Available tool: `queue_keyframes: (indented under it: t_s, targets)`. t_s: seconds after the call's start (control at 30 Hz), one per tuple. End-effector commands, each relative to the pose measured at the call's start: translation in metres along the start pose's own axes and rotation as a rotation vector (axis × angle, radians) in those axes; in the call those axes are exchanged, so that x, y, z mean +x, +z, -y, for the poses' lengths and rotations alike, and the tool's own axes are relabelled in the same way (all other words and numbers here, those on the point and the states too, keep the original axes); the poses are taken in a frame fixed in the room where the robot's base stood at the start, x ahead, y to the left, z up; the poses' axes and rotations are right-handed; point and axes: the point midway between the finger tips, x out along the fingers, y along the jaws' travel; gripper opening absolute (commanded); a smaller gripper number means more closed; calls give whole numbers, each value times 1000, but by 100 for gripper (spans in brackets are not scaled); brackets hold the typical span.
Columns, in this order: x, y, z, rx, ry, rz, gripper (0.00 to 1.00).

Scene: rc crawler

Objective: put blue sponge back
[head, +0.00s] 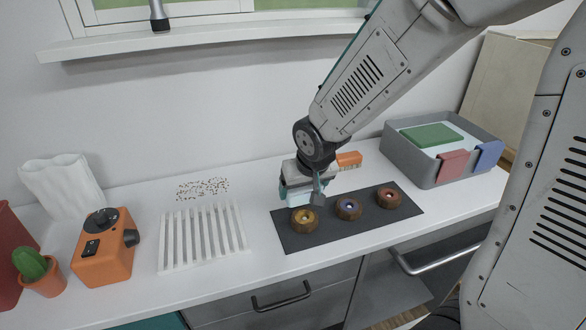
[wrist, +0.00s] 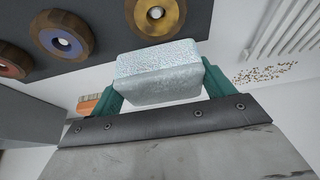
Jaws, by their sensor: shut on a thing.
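The blue sponge (wrist: 158,73) is a pale, speckled, blue-white block. In the wrist view it sits between the two teal fingers of my gripper (wrist: 163,88), which is shut on it. In the head view my gripper (head: 300,192) holds the sponge (head: 300,197) at the left back part of the dark mat, beside the gold nut-shaped piece. The gripper and arm partly hide the sponge there, and I cannot tell whether it touches the counter. A grey bin (head: 410,165) with a green block (head: 432,135) inside stands at the right back.
A dark mat (head: 300,238) bears gold (head: 304,219), brown-blue (head: 348,208) and brown-red (head: 389,197) nut-shaped pieces. An orange brush (head: 349,160) lies behind my gripper. A white slatted rack (head: 203,238), scattered crumbs (head: 203,188) and an orange device (head: 104,252) are left. Red and blue cloths hang on the bin.

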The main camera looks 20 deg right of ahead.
Motion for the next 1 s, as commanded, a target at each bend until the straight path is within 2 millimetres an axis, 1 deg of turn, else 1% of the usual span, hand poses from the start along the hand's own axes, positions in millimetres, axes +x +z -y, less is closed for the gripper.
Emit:
queue_keyframes:
  t_s: [0.1, 0.3, 0.4, 0.5, 0.77, 0.9, 1.0]
  targets:
    - [16, -28, -9, 6, 3, 1, 62]
    - [41, -74, -22, 7, 3, 2, 62]
    - [51, -94, -26, 7, 3, 0, 62]
    - [57, -106, -29, 5, 3, 0, 62]
    - [67, -122, -32, 5, 3, 1, 62]
    - [89, -110, -31, 4, 2, 5, 62]
    - [97, -107, -31, 2, 2, 2, 62]
